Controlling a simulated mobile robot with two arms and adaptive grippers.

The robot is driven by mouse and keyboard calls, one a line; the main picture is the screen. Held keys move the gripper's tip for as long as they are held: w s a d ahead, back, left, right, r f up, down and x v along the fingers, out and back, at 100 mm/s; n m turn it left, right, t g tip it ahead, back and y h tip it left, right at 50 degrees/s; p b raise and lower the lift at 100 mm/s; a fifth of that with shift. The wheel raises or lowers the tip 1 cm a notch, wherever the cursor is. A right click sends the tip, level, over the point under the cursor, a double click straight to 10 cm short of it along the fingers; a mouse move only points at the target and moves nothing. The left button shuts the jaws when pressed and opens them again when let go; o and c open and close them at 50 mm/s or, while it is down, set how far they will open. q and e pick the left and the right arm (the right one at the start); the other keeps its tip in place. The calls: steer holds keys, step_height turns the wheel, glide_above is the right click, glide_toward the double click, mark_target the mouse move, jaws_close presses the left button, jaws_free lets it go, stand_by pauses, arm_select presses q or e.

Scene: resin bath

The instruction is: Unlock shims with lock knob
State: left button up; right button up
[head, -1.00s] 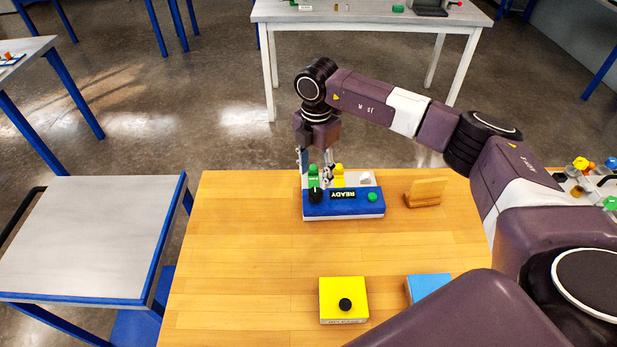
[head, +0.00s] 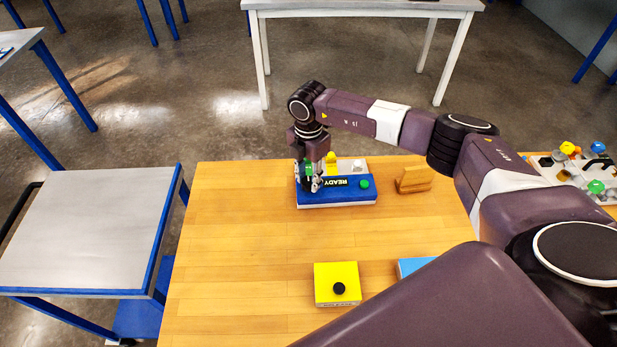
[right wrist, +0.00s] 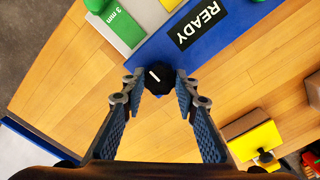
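The blue and white device (head: 338,197) sits on the wooden table and has a READY label (head: 335,183). The black lock knob (right wrist: 159,78), with a white pointer line, is at the device's left end. A green shim (right wrist: 110,18) marked 3 mm and a yellow shim (head: 331,160) stand behind the device's front panel; the green one is partly hidden in the head view. My right gripper (head: 309,187) is at the knob. In the right wrist view its two fingers (right wrist: 159,87) are apart, one on each side of the knob. My left gripper is out of view.
A yellow box with a black knob (head: 337,284) and a partly hidden blue box (head: 415,265) lie nearer on the table. A wooden stand (head: 414,180) is right of the device. The table's left part is clear. A grey side table (head: 85,230) stands to the left.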

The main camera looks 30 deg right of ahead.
steer(key=c, duration=0.5)
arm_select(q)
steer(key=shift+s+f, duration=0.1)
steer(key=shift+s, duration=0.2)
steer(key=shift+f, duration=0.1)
arm_select(e)
steer(key=n+b, duration=0.4)
steer(key=shift+f, duration=0.15)
steer(key=n+b, duration=0.3)
steer(key=n, duration=0.1)
steer(key=shift+n+b, duration=0.3)
steer(key=shift+n, duration=0.1)
steer(key=n+b, duration=0.4)
steer(key=n, duration=0.1)
arm_select(q)
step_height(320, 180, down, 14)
steer(key=b, duration=0.2)
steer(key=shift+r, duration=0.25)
arm_select(e)
steer(key=shift+r+n, duration=0.2)
steer(key=shift+n, duration=1.8)
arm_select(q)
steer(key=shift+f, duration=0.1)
